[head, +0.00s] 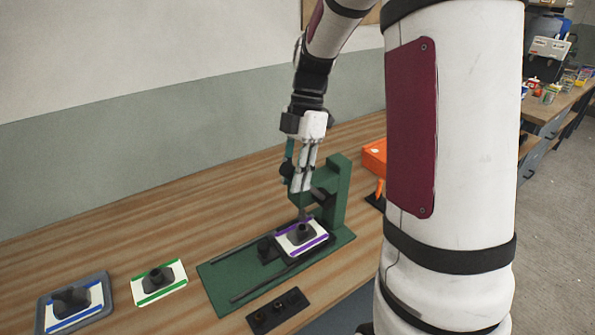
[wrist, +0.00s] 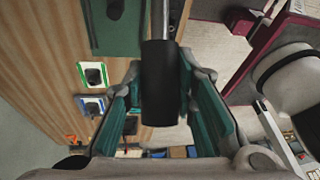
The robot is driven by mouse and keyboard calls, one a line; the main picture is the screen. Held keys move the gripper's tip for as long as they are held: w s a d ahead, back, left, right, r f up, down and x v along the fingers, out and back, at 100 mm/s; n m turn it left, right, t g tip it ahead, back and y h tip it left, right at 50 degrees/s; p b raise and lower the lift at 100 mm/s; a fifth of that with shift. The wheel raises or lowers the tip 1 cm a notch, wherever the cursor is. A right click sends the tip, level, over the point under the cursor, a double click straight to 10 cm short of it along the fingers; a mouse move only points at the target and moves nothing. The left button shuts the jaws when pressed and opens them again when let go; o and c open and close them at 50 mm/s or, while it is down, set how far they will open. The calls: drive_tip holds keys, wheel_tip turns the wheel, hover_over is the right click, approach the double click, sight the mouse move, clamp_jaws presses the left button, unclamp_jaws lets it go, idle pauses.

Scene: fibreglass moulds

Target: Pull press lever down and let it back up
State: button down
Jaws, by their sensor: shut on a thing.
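The green press (head: 340,190) stands on the bench with a long green base carrying dark rails. My gripper (head: 298,180) is in front of the press's upper part, pointing down. In the wrist view my gripper (wrist: 162,112) has its teal fingers on either side of a black cylindrical handle (wrist: 160,75), the grip of the press lever, and is shut on it. The handle's metal rod shows at the top of that view. In the head view my gripper hides the handle. A white plate with purple stripes and a dark mould (head: 302,232) sits on the base under the press.
A green-striped plate (head: 176,275) and a blue-striped plate in a grey tray (head: 103,287) lie left of the press. A black block with holes (head: 262,321) lies in front. An orange object (head: 374,152) stands behind right. Bare bench lies at the left.

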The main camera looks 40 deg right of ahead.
drive_tip(key=shift+a+f+h, duration=0.25)
drive_tip(key=shift+a+h, duration=0.05)
drive_tip(key=shift+a, duration=0.1)
drive_tip(key=a+f+h+b, duration=0.3)
drive_tip(key=a+f+h, duration=0.2)
drive_tip(key=f+h, duration=0.4)
drive_tip(key=shift+f+m+h, duration=0.3)
drive_tip(key=shift+f+m, duration=0.1)
drive_tip(key=shift+f, duration=1)
drive_tip(key=c, duration=1.3)
unclamp_jaws()
drive_tip(key=shift+w, duration=0.1)
drive_tip(key=shift+r, duration=0.1)
drive_tip(key=v, duration=1.2)
